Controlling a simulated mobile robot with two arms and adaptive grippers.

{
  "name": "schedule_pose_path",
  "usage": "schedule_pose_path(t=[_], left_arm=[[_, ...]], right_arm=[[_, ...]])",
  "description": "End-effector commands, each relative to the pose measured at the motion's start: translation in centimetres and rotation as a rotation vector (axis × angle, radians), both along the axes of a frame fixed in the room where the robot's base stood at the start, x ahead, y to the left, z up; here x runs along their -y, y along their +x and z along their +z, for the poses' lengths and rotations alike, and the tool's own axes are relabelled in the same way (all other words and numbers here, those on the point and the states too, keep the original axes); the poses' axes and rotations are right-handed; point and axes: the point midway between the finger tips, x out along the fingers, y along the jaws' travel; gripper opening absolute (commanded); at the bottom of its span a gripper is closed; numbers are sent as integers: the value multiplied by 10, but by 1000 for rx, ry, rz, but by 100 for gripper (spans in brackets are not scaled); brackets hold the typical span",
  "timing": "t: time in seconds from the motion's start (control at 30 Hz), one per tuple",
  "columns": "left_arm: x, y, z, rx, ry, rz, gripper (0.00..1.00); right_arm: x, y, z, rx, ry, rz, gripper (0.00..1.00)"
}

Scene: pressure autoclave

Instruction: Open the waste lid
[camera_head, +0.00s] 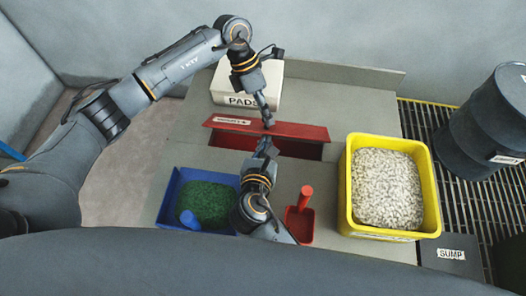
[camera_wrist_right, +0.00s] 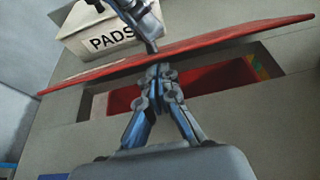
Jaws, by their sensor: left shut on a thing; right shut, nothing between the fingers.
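The red waste lid (camera_head: 300,131) is tilted up along the back of a red-walled opening (camera_head: 300,150) in the grey worktop. In the right wrist view the lid (camera_wrist_right: 220,40) stands clear of the opening (camera_wrist_right: 205,82). My left gripper (camera_head: 267,123) is shut on the lid near its middle; it also shows in the right wrist view (camera_wrist_right: 151,46). My right gripper (camera_head: 265,141) is shut and empty at the lid's near side, over the opening. Its closed fingertips (camera_wrist_right: 158,70) are just below the lid's edge; I cannot tell if they touch it.
A white PADS box (camera_head: 225,99) stands behind the lid. A blue tray (camera_head: 165,205) with green granules, a red scoop (camera_head: 300,225) and a yellow bin (camera_head: 348,205) of white pellets sit in front and right. A dark drum (camera_head: 490,125) stands on grating at far right.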

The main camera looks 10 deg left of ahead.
Motion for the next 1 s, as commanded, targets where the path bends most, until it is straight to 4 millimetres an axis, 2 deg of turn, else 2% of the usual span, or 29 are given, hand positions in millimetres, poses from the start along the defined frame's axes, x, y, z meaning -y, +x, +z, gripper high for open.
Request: schedule_pose_path(t=[0.03,0.37,0.57,0.77,0.8,0.9,1.0], left_arm=[[-3,2,-5,4,10,8,0],[-3,2,-5,5,9,9,0],[-4,2,-5,5,10,9,0],[-4,1,-6,1,12,6,0],[-4,0,-6,0,12,5,31],[-3,0,-6,-1,11,4,50],[-3,-1,-5,-2,11,2,50]], right_arm=[[0,2,-1,1,1,0,0],[0,4,-2,1,1,1,0],[0,12,12,3,2,-1,0],[0,13,14,7,2,-1,0],[0,14,14,9,2,-1,0],[0,14,15,9,3,-1,0],[0,14,15,9,1,-2,0]])
